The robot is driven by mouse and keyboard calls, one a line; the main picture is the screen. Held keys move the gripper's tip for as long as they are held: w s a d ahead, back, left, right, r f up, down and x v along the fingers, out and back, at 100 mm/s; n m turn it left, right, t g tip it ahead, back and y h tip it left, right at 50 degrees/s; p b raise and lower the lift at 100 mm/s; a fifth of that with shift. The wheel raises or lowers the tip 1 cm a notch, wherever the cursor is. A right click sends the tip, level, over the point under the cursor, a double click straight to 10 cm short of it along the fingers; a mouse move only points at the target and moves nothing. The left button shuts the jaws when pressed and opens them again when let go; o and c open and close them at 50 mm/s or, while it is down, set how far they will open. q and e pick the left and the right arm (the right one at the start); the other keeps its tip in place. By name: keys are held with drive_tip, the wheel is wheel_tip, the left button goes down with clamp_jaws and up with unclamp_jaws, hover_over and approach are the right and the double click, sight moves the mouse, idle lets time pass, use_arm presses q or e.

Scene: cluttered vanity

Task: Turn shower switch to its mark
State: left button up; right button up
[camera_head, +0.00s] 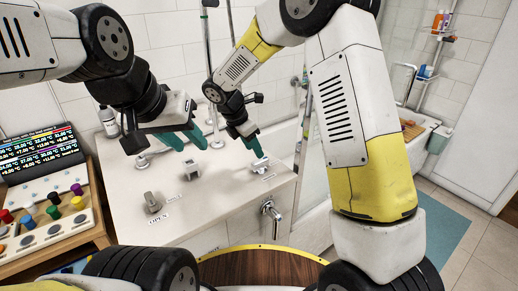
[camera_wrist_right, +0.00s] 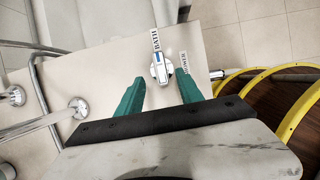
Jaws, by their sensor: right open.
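The shower switch (camera_wrist_right: 160,72) is a small white knob with a blue stripe, between my right gripper's green fingertips in the right wrist view. Its stripe end points at a label reading BATH (camera_wrist_right: 155,40); a label that seems to read SHOWER (camera_wrist_right: 183,60) lies to its right. In the head view the switch (camera_head: 261,165) is at the right of the white counter, just below my right gripper (camera_head: 256,150). That gripper is open, one finger on each side of the switch; contact is not clear. My left gripper (camera_head: 189,140) is open and empty above the counter's back.
The white counter (camera_head: 225,200) also bears a grey knob (camera_head: 152,203) by an OPEN label and another small fixture (camera_head: 193,171). A metal tap (camera_head: 272,215) projects from its front. A control panel (camera_head: 45,220) with coloured knobs stands left.

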sight(259, 161)
drive_tip(key=x, duration=0.6)
clamp_jaws()
